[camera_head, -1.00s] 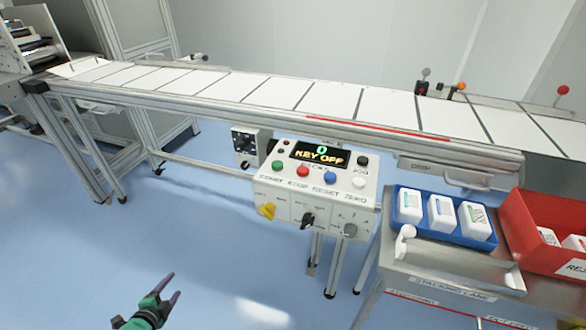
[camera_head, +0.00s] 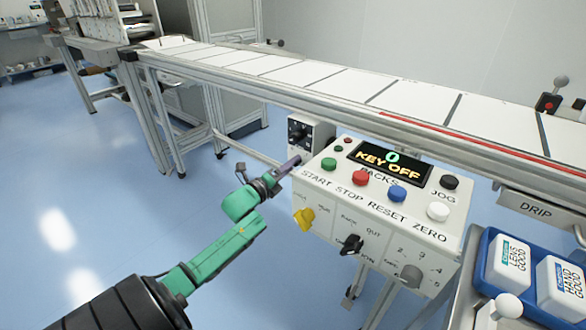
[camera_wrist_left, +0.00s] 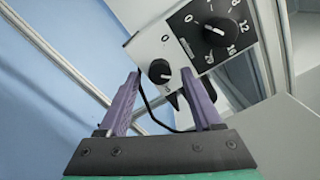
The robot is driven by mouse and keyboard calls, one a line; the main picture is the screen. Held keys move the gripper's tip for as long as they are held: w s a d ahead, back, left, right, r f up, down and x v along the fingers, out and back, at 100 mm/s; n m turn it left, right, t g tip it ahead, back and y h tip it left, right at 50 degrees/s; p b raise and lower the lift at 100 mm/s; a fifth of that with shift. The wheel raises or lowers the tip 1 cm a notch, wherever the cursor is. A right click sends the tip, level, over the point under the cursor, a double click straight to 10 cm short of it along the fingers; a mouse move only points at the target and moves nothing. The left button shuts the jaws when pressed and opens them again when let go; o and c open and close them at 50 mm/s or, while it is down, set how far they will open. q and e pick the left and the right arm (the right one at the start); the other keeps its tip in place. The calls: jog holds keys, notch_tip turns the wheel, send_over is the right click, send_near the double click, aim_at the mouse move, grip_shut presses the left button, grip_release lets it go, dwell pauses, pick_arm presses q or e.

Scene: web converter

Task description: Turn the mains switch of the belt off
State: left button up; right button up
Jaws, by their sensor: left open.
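A small light-grey box (camera_head: 320,133) with a black dial and a small black knob hangs under the belt, left of the control panel. In the left wrist view the box (camera_wrist_left: 150,45) shows the numbered black dial (camera_wrist_left: 218,33) and the smaller black knob (camera_wrist_left: 158,71), with a 0 above it. I cannot read which of these is the mains switch. My left gripper (camera_head: 285,168) is just below the box. It is open; its purple fingertips (camera_wrist_left: 163,84) lie either side of the small knob in the wrist picture, contact unclear. My right gripper is out of view.
The white control panel (camera_head: 320,205) stands close right of my left gripper; its display (camera_head: 388,163) reads KEY OFF. The belt (camera_head: 335,88) runs above. A blue tray (camera_head: 482,272) with white packs is at right. Open floor (camera_head: 90,170) lies left.

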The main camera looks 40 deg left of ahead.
pick_arm(q)
jog(key=shift+w, duration=0.7)
grip_shut()
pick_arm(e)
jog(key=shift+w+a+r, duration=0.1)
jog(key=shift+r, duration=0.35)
